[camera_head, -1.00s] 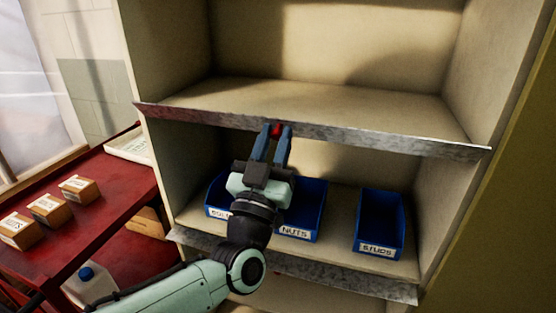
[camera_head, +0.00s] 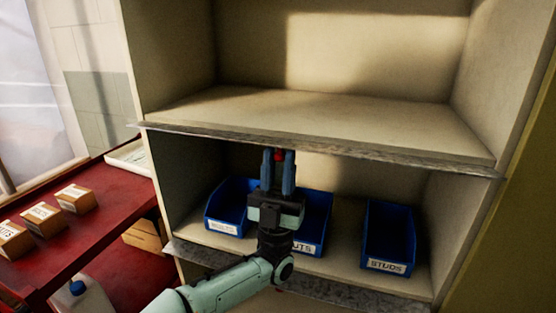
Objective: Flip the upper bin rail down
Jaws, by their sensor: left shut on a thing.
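The upper bin rail (camera_head: 400,157) is a grey metal strip along the front edge of the upper shelf (camera_head: 310,118). It now shows as a thin, nearly edge-on strip. My left gripper (camera_head: 279,156) is at the rail's underside, left of its middle, with its fingers pointing up. It is shut on a small red tab (camera_head: 279,154) at the rail; the fingers hide part of the tab. My right gripper is not in view.
Blue bins (camera_head: 389,235) stand on the shelf below, behind a lower metal rail (camera_head: 350,292). My left arm partly hides the middle bin. A red cart (camera_head: 95,254) with small boxes (camera_head: 76,198) is at the left. The upper shelf is empty.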

